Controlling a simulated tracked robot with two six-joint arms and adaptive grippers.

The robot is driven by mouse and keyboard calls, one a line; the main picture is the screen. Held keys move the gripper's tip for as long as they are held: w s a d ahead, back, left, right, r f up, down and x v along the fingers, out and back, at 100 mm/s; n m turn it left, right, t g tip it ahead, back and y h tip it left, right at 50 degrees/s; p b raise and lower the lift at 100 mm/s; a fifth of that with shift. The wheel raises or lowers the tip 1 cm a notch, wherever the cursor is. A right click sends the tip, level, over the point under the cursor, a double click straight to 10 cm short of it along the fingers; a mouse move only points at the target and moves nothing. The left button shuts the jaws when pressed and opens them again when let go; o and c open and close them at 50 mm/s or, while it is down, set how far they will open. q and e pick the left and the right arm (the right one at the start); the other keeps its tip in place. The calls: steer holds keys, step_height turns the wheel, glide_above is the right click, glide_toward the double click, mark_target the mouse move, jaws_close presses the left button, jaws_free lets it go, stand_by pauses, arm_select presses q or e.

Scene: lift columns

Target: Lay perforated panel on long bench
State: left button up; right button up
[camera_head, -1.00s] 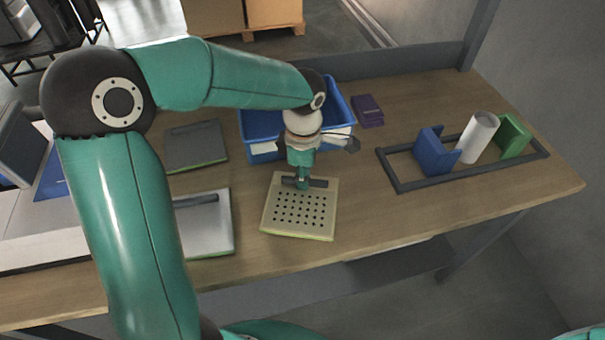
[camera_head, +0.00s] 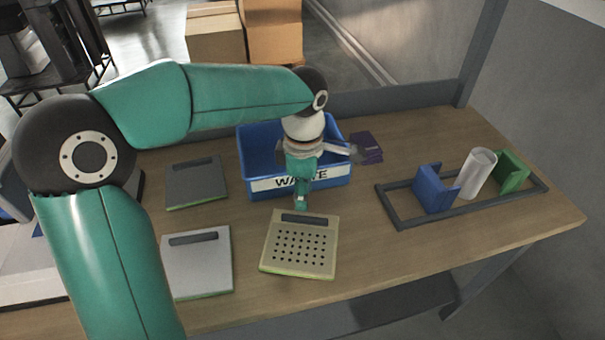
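The perforated panel (camera_head: 299,247) is a cream plate with rows of dark holes, a dark grip bar and a green front edge. It lies flat on the wooden long bench (camera_head: 385,255), near its front edge. My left gripper (camera_head: 301,203) points down just behind the panel's grip bar, in front of the blue bin. A small gap shows between the fingertips and the bar, and the bar is fully visible. The fingers are seen edge-on, so their opening is unclear. My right gripper is out of view.
A light plain panel (camera_head: 197,266) and a dark grey panel (camera_head: 195,187) lie left of the perforated one. The blue waste bin (camera_head: 335,180) stands behind my gripper. A dark frame (camera_head: 400,218) with a blue block, white cylinder and green block is at right.

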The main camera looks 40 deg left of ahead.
arm_select(q)
steer(key=shift+r, duration=2.35)
